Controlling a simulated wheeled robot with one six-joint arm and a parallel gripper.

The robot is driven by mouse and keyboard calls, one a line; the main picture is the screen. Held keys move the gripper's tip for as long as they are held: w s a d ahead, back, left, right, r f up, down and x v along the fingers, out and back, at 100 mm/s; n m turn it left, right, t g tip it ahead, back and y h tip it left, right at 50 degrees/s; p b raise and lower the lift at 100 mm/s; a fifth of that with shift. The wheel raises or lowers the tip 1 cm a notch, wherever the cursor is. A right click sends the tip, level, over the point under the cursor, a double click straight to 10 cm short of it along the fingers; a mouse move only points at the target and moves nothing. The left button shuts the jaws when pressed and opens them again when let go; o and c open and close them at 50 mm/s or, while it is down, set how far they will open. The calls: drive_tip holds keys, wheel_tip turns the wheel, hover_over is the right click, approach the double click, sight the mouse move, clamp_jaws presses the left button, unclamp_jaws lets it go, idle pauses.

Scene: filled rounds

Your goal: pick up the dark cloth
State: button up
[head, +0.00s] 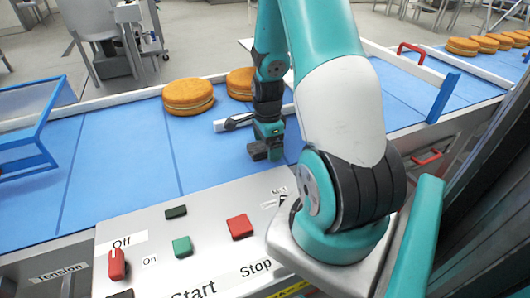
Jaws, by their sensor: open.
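I cannot make out a dark cloth in the head view. My gripper (264,153) hangs low over the blue conveyor belt (120,165), near the edge of the control panel. Its dark jaws are small and seen from behind my arm, and I see nothing held between them. My arm covers part of the belt and the panel's right side, so whatever lies behind it is hidden.
Two filled rounds (188,97) sit on the belt, left of and behind my gripper. More rounds (478,45) stand at the far right. The control panel (140,240) has buttons and a red switch (117,264). A blue guard (35,125) stands at left.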

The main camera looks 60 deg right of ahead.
drive_tip(key=c, duration=1.1)
drive_tip(key=shift+r, duration=0.15)
wheel_tip(320, 180, up, 20)
drive_tip(key=p, duration=1.7)
drive_tip(key=shift+o, duration=0.9)
